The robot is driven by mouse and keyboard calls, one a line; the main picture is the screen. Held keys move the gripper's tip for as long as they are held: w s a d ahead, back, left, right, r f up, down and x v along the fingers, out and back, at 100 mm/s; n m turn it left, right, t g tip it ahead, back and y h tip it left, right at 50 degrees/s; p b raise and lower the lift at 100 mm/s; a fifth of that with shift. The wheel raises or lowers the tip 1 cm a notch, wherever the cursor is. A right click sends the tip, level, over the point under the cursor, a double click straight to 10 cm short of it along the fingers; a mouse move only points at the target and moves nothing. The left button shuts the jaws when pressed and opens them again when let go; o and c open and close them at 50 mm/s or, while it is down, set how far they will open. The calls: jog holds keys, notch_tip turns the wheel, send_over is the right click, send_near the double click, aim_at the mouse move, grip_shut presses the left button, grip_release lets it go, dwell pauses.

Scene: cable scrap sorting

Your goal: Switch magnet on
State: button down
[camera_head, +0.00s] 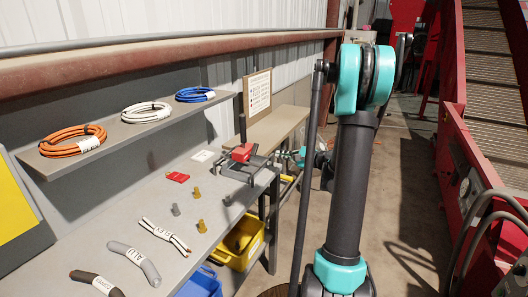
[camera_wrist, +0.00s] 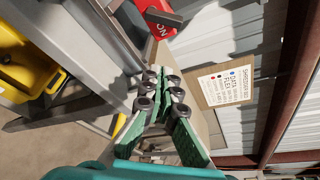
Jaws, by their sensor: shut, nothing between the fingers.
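A red block (camera_head: 242,152) sits on a dark metal frame at the far end of the grey bench, with a dark upright handle or post beside it. In the wrist view a red part marked "ON" (camera_wrist: 158,18) shows at the top edge, partly cut off. My gripper (camera_wrist: 161,82) is shut and empty, its green fingers pointing toward the red part but apart from it. In the head view my gripper (camera_head: 298,156) shows small beside the bench's far end, partly hidden by my arm. A second, flat red piece (camera_head: 177,177) lies on the bench.
The shelf holds orange (camera_head: 72,141), white (camera_head: 146,112) and blue (camera_head: 195,95) cable coils. Cable pieces (camera_head: 134,262) and several small metal parts lie on the bench (camera_head: 120,210). Yellow (camera_head: 240,243) and blue (camera_head: 200,284) bins stand below. A sign (camera_head: 257,95) leans behind. Red machinery (camera_head: 480,180) bounds the right aisle.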

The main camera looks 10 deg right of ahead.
aim_at(255, 150)
jog(key=shift+w+d, duration=0.15)
jog(key=shift+d, duration=0.15)
jog(key=x, duration=0.9)
jog(key=shift+w+a, duration=0.15)
jog(key=shift+a, duration=0.05)
jog(key=shift+w+a+r, duration=0.1)
jog(key=shift+w+a, duration=0.1)
jog(key=shift+a, duration=0.1)
jog(key=shift+s+a+r, duration=0.4)
jog(key=shift+s+r, duration=0.2)
jog(key=shift+s+a+r, duration=0.35)
jog(key=shift+s+r, duration=0.2)
jog(key=shift+s, duration=0.05)
